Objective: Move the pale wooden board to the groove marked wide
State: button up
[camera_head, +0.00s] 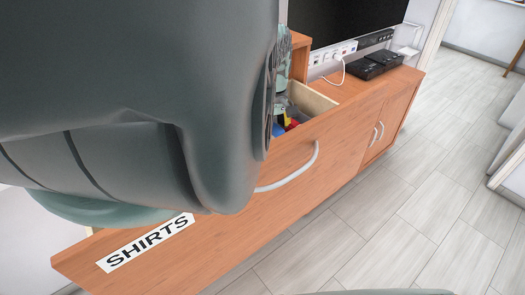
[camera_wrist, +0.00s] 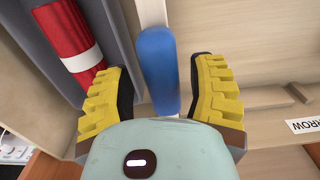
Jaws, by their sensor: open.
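In the wrist view my gripper (camera_wrist: 160,65) is open, with its two yellow ribbed fingers on either side of a blue rounded bar (camera_wrist: 158,65). The bar lies along a narrow pale strip (camera_wrist: 152,12); I cannot tell whether it touches the fingers. Pale wooden surfaces (camera_wrist: 255,45) fill the right side, with a low ledge below. I cannot tell which of these is the pale board. No mark reading wide is visible.
A red cylinder with a white band (camera_wrist: 70,40) lies in a grey bin (camera_wrist: 112,25) left of the gripper. In the head view, an orange-wood cabinet (camera_head: 340,130) has an open drawer (camera_head: 312,98) with colourful items and a "SHIRTS" label (camera_head: 145,242). The floor (camera_head: 400,200) at right is clear.

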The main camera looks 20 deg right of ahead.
jog(key=r, duration=0.9)
jog(key=shift+w+a, duration=0.15)
jog(key=shift+a, duration=0.1)
jog(key=shift+w+r, duration=0.1)
jog(key=shift+r, duration=0.95)
